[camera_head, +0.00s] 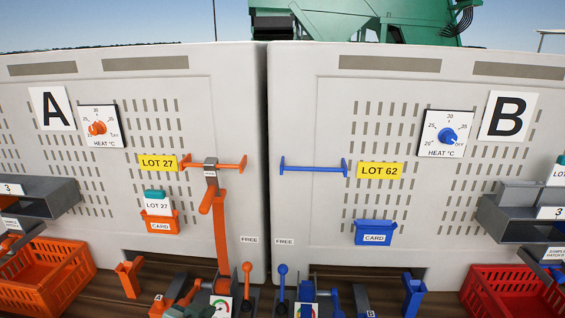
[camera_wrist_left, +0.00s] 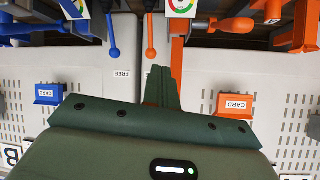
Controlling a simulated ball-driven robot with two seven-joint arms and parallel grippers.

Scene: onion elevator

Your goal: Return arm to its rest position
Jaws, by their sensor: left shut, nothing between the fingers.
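My left gripper (camera_head: 192,312) shows as a small dark green piece at the bottom edge of the head view, low in front of the side A panel. In the left wrist view its fingers (camera_wrist_left: 162,72) are together with nothing between them. That view is upside down, and the green gripper body fills its lower middle. The fingers stand in front of the orange lever arm (camera_wrist_left: 178,55). Most of my left arm is out of the head view. My right gripper is in neither view.
An orange lever strap (camera_head: 221,235) hangs by panel A. Orange (camera_head: 248,270) and blue (camera_head: 282,272) ball-topped levers stand near the centre gap. An orange crate (camera_head: 45,275) is at left, a red crate (camera_head: 510,290) at right. Card holders, orange (camera_head: 160,222) and blue (camera_head: 375,232), sit on the panels.

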